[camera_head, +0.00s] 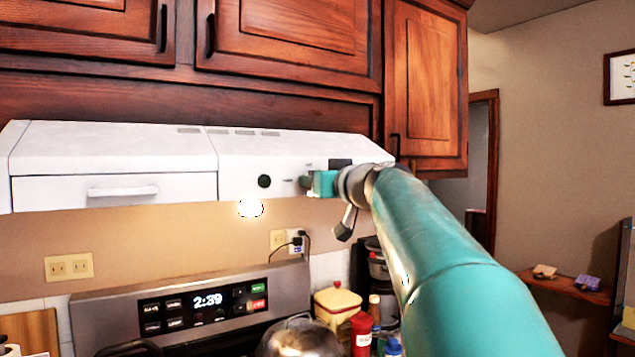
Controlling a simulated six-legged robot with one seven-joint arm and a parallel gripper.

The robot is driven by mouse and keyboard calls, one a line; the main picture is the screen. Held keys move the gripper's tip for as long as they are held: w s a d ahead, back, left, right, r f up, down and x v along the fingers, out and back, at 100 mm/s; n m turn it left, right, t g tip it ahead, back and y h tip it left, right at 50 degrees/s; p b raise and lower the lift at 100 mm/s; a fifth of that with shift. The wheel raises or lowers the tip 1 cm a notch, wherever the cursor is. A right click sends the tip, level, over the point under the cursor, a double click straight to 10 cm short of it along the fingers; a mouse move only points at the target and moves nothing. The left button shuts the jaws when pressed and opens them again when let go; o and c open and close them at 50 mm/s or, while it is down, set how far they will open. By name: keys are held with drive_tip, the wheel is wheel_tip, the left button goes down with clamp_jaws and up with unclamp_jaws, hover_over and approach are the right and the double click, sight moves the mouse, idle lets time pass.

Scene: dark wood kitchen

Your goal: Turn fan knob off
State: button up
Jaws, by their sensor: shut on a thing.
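The white range hood (110,150) hangs under the dark wood cabinets. A dark round knob (264,181) is on its front panel, left of my gripper and clear of it. A second knob (304,182), small and dark, is at the tip of my gripper (312,183). The teal gripper reaches in from the right and is shut on this second knob. The fingers partly cover it, so its turned position cannot be read. No label shows which knob is for the fan.
A lit bulb (250,207) shows under the hood. Below are the stove's control panel (200,305), a metal kettle or pot (298,339), a cream canister (337,306) and a red bottle (362,335). Cabinet doors (426,85) are close above the hood.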

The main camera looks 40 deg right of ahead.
idle(0.3)
drive_tip(key=o, duration=1)
drive_tip(key=shift+c, duration=0.2)
drive_tip(key=s, duration=1.3)
drive_tip(key=shift+s+a, duration=0.35)
drive_tip(key=shift+s, duration=0.05)
